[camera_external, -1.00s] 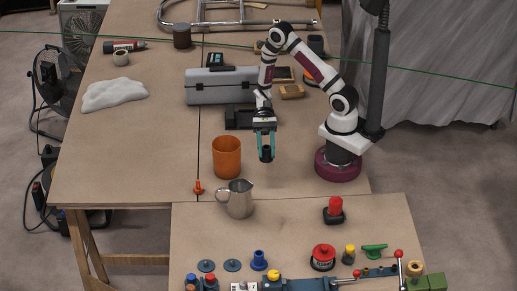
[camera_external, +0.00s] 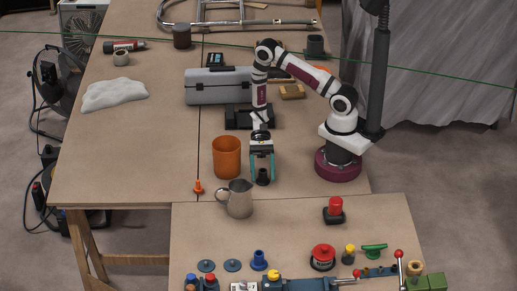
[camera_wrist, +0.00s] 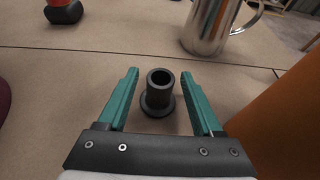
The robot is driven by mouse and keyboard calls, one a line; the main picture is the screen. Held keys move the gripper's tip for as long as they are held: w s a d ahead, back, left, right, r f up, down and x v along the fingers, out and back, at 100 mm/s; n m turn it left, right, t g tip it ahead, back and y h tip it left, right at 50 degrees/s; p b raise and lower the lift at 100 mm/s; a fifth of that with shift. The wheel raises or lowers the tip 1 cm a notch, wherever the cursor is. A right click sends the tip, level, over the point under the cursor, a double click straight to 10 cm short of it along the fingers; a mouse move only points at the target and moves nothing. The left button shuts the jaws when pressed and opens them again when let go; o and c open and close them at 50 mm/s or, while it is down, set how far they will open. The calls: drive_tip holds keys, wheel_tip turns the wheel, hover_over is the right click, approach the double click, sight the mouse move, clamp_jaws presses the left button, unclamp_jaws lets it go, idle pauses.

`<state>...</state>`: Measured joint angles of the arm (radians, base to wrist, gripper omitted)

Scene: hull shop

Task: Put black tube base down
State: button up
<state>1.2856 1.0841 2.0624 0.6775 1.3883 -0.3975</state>
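The black tube (camera_external: 263,178) stands upright on the tan table, its wide flange down on the surface and its open end up. It shows in the wrist view (camera_wrist: 157,98) between the two teal fingers, with a gap on each side. My gripper (camera_external: 262,179) is open around the tube and points down. In the wrist view my gripper (camera_wrist: 159,75) shows both fingers spread and not touching the tube.
An orange cup (camera_external: 227,158) stands close to the left of my gripper. A metal pitcher (camera_external: 239,200) stands in front, to the left. A red-topped object (camera_external: 335,206) is at front right. A grey toolbox (camera_external: 218,86) lies behind.

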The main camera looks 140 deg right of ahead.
drive_tip(key=shift+r, duration=0.1)
drive_tip(key=v, duration=1.2)
drive_tip(key=w+a+r+n+g, duration=0.5)
drive_tip(key=a+r+n+g, duration=0.4)
drive_tip(key=a, duration=0.3)
drive_tip(key=s+a+r+n+h, duration=0.3)
drive_tip(key=s+a+n, duration=0.1)
drive_tip(key=a+n, duration=0.2)
drive_tip(key=s+a+r+n+h, duration=0.3)
drive_tip(key=a+n, duration=0.3)
drive_tip(key=a, duration=0.2)
drive_tip(key=shift+s+r+g+h, duration=0.35)
drive_tip(key=shift+r+h, duration=0.2)
drive_tip(key=shift+h, duration=0.25)
